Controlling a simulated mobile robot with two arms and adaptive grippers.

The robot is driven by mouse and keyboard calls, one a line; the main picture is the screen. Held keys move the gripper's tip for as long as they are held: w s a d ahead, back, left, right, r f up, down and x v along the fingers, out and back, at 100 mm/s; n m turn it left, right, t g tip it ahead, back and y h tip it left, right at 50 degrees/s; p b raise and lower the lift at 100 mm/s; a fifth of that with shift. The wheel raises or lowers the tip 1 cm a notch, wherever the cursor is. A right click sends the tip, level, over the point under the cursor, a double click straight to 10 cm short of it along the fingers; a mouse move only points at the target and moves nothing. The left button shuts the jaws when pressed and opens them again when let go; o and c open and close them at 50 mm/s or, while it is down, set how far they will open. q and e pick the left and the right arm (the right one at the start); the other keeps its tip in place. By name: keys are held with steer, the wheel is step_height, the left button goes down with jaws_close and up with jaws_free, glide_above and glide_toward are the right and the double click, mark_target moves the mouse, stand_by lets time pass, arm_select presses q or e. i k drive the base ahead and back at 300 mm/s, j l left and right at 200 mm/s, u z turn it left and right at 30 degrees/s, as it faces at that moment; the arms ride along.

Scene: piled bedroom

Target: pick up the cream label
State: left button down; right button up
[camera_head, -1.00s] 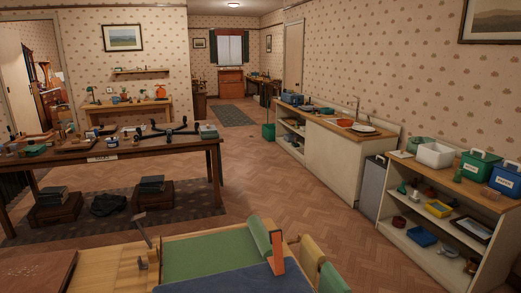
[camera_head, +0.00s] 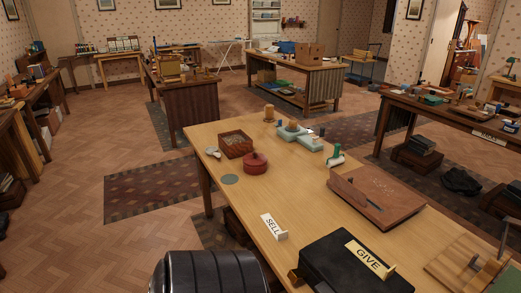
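A label reading GIVE (camera_head: 366,258), cream to pale yellow, lies tilted on top of a black case (camera_head: 325,262) at the near end of the long wooden table (camera_head: 270,207). A paler, whitish label reading SELL (camera_head: 271,227) stands on the same table, to the left of the case. I cannot tell for certain which of the two is the cream label. Neither of my grippers shows in the view.
A black ribbed object (camera_head: 207,272) stands in the near foreground, left of the table. The table also bears a red pot (camera_head: 255,164), a wooden tray (camera_head: 236,151) and a brown board (camera_head: 388,208). Open parquet floor (camera_head: 75,245) lies to the left.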

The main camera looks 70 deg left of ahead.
mark_target(280, 236)
steer(key=u, duration=2.15)
steer(key=l+z, duration=0.2)
steer(key=z, duration=2.1)
steer(key=u, duration=2.25)
